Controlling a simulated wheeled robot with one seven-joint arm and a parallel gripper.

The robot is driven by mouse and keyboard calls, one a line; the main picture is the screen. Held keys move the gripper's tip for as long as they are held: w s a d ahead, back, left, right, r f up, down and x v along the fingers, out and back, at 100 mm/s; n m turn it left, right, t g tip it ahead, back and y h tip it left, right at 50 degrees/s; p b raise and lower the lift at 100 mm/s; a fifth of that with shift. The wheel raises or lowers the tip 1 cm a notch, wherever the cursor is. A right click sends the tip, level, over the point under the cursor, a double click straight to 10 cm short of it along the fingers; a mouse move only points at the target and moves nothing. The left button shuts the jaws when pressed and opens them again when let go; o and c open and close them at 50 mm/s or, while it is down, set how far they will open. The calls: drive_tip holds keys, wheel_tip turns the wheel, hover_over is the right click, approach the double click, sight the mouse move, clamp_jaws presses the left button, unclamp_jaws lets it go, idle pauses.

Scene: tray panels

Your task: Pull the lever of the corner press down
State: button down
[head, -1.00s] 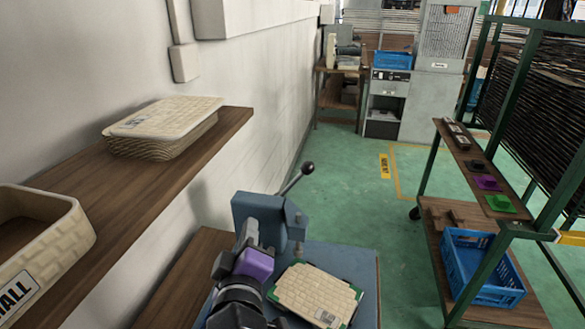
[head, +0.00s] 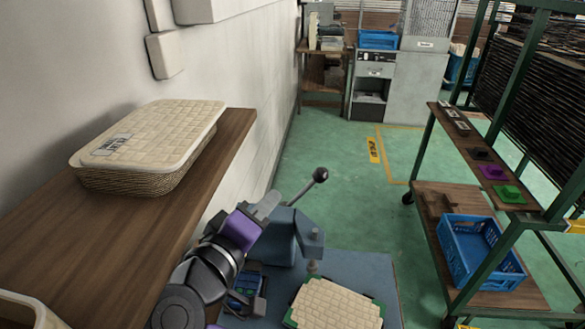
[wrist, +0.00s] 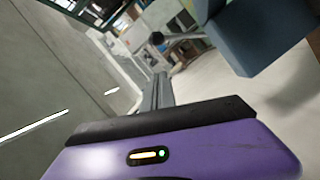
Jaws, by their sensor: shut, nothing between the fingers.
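The corner press (head: 282,238) is a blue-grey block on a blue-grey bench. Its lever (head: 306,189) is a rod slanting up and right to a dark ball knob (head: 320,174). The lever and knob also show in the wrist view, the knob (wrist: 157,38) just beyond the fingertips. My gripper (head: 268,203), with a purple body, is shut and empty, at the upper left of the press and left of the lever. In the wrist view its grey fingers (wrist: 158,92) point toward the knob, apparently apart from it. A beige woven panel (head: 335,304) with green edges lies below the press head.
A green rack (head: 465,200) stands at right with small coloured blocks and a blue crate (head: 480,250). The green floor beyond the bench is clear.

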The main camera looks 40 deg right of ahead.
drive_tip(key=p, duration=0.3)
hover_over(302, 192)
drive_tip(key=s+a, duration=0.2)
drive_tip(key=s, duration=0.1)
drive_tip(key=shift+f, duration=1.55)
drive_tip(key=shift+d, duration=0.25)
drive_tip(key=shift+f+b, duration=0.1)
drive_tip(key=shift+b, duration=0.2)
